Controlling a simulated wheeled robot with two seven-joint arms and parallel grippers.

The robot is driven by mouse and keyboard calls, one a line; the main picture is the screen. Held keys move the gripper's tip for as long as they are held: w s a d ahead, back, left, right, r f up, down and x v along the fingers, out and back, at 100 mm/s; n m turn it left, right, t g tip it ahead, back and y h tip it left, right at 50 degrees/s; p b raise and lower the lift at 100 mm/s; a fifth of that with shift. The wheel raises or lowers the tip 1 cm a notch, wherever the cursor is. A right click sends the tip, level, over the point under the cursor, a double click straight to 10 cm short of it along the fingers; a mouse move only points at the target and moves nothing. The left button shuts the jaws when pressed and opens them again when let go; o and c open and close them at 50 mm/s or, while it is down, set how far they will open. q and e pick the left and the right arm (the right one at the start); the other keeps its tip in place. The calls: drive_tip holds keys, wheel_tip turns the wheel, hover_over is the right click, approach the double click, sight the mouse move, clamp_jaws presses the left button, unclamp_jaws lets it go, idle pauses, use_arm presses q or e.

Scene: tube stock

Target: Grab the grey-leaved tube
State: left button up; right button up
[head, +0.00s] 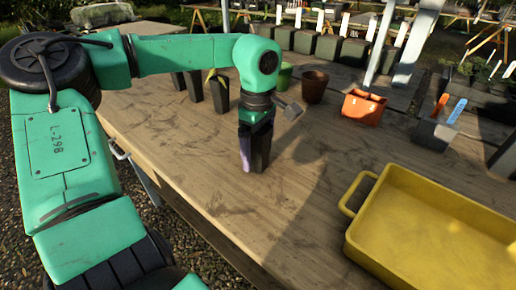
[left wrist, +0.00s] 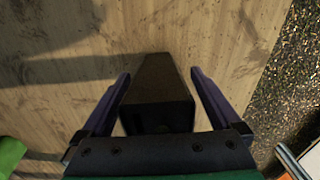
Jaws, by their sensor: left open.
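A dark, tapering square tube (head: 262,148) stands on the wooden table below my left wrist. My left gripper (head: 254,158) points down at it, open, with a purple finger beside it. In the left wrist view the tube (left wrist: 158,98) lies between the two spread fingers of my left gripper (left wrist: 160,75), with a gap on each side near the tips. Its top looks dark, and I cannot make out any leaves on it. Several other black tubes (head: 219,94) stand farther back by my arm; one has something yellow at its top. My right gripper is not in view.
A yellow tray (head: 352,236) stands at the right front. A green pot (head: 284,76), a brown pot (head: 314,88), an orange pot (head: 362,108) and a grey pot with coloured tags (head: 432,134) stand behind. The wooden table (head: 225,190) is bare in front of the tube.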

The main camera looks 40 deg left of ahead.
use_arm(q)
drive_tip(key=shift+f, duration=0.35)
drive_tip(key=shift+r, duration=0.1)
clamp_jaws()
drive_tip(key=shift+r, duration=0.1)
